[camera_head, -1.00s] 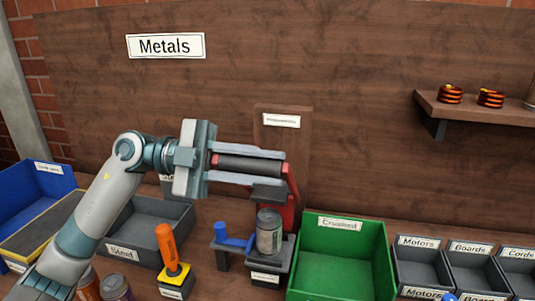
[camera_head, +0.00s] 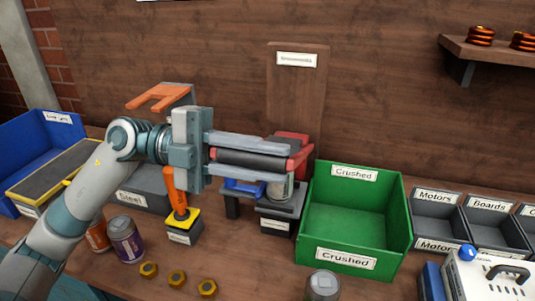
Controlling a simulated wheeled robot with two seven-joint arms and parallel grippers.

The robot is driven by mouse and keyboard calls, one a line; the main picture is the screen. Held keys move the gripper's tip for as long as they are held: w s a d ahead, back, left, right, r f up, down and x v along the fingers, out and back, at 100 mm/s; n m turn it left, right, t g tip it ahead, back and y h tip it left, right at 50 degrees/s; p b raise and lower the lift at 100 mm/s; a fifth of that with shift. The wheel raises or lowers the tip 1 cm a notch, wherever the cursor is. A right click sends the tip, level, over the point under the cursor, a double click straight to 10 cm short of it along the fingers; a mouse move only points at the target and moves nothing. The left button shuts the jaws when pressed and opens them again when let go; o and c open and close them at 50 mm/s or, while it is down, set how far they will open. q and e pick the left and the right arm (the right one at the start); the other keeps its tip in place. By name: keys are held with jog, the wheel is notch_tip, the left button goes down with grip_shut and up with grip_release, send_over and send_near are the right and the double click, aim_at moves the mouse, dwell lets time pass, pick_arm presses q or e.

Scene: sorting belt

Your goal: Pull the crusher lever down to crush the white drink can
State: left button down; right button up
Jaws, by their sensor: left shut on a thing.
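The crusher's dark lever grip (camera_head: 250,160) lies level between the fingers of my left gripper (camera_head: 255,152), which is shut on it. The red lever frame (camera_head: 302,150) shows at the right end of the grip. The wooden crusher backboard (camera_head: 296,95) rises behind. My right gripper is not in view.
A green Crushed bin (camera_head: 355,258) stands close right of the crusher. An orange-handled tool (camera_head: 176,192) stands upright to the left. A purple can (camera_head: 126,240), brass nuts (camera_head: 177,279) and a grey can (camera_head: 322,285) are in front. Small grey bins (camera_head: 437,223) lie right.

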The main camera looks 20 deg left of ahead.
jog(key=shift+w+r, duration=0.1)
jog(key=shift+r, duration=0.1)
pick_arm(q)
jog(key=c, duration=1.5)
grip_release()
jog(key=shift+a, duration=0.1)
jog(key=shift+a+f, duration=0.15)
jog(key=shift+a, duration=0.3)
jog(key=a+b, duration=0.4)
jog(key=a, duration=1.2)
jog(key=shift+s+a, duration=0.1)
jog(key=shift+a, duration=0.1)
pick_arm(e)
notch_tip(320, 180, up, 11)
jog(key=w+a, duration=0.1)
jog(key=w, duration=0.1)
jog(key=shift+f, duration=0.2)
